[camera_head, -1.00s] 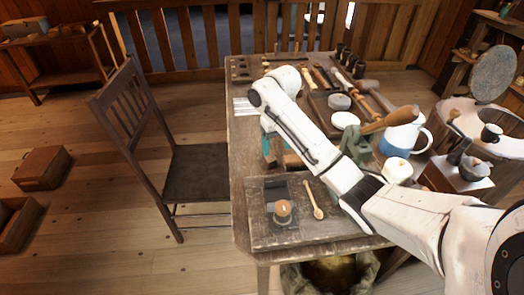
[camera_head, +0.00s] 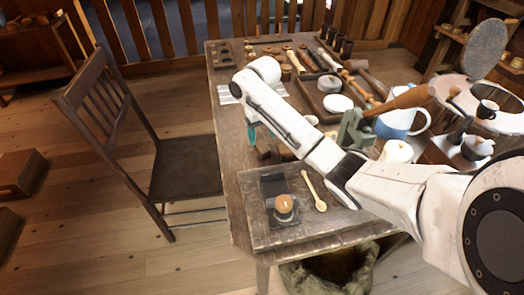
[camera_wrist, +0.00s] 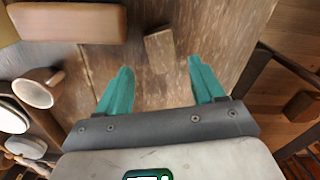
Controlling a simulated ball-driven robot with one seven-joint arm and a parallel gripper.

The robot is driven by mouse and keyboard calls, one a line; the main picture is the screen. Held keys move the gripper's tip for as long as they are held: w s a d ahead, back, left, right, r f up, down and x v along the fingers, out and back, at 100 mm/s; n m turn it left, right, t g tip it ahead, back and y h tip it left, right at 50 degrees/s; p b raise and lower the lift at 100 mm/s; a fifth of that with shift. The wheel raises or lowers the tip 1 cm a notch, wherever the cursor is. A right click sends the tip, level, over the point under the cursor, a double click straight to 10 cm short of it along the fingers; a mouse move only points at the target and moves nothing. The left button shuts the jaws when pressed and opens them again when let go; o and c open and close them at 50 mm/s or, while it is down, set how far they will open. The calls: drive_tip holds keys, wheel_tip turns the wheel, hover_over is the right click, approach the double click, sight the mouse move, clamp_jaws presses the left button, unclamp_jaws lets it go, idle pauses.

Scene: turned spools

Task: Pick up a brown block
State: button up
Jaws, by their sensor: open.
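A small brown block (camera_wrist: 159,49) lies on the worn wooden table, just beyond and between my fingertips in the wrist view. A larger reddish-brown block (camera_wrist: 67,22) lies to its left. In the head view, the small block (camera_head: 262,148) shows partly beside my gripper (camera_head: 251,135), and the larger one is mostly hidden by my arm. My gripper (camera_wrist: 160,66) has teal fingers spread apart with nothing held between them. It points down toward the table; its exact height above the block is hard to tell.
The table (camera_head: 241,210) carries a wooden spoon (camera_head: 314,190), a candle-like item (camera_head: 284,204), a green clamp-like tool (camera_head: 354,130) and a blue-white jug (camera_head: 399,123). A chair (camera_head: 187,165) stands at the table's left side.

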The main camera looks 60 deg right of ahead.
sight(261, 145)
drive_tip(key=f, duration=0.5)
drive_tip(key=shift+w, duration=0.2)
drive_tip(key=shift+c, duration=0.3)
drive_tip(key=shift+r, duration=0.1)
drive_tip(key=c, duration=1.1)
